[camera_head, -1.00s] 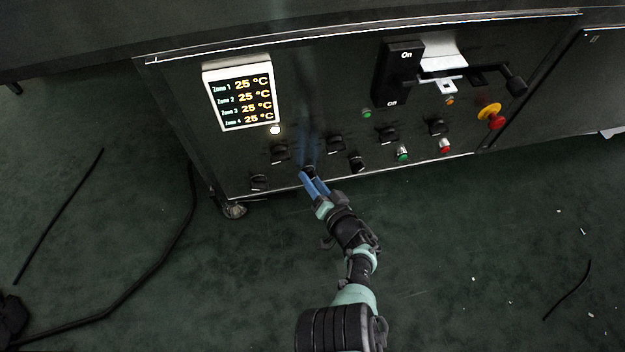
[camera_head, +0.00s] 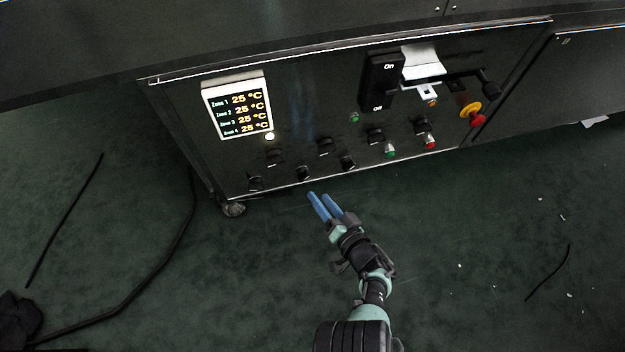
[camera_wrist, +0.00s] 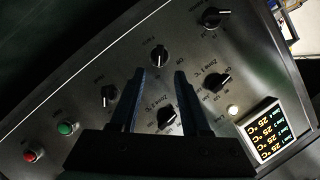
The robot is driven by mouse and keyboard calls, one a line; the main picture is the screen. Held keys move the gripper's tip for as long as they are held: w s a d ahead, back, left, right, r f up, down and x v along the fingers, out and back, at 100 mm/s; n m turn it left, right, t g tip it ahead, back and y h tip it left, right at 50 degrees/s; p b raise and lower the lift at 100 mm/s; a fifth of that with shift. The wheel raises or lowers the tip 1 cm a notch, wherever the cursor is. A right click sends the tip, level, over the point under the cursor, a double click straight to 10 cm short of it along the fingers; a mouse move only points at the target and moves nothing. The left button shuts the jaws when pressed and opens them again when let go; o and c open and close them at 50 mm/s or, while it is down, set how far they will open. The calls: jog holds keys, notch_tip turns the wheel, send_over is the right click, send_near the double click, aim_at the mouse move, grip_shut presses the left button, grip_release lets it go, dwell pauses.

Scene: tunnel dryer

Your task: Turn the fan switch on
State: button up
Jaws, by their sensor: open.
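The control panel (camera_head: 310,115) carries several black rotary knobs, among them one low in the middle (camera_head: 303,173) and one above and right of it (camera_head: 324,146). My gripper (camera_head: 321,198) has two blue fingers, open and empty, below and in front of the panel, apart from the knobs. In the wrist view my gripper (camera_wrist: 160,73) spans an area with one knob (camera_wrist: 160,55) just beyond the fingertips and another knob (camera_wrist: 167,118) between the fingers, partly hidden at its lower side.
A lit display (camera_head: 238,107) reads 25 °C for several zones. A large On/Off lever switch (camera_head: 380,82) and a red-and-yellow emergency stop (camera_head: 472,113) are at the right. Green (camera_head: 390,151) and red (camera_head: 429,143) buttons sit low. A cable (camera_head: 150,285) lies on the open floor.

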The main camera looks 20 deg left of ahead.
jog(key=p+v, duration=0.1)
jog(key=v, duration=0.3)
dwell(0.6)
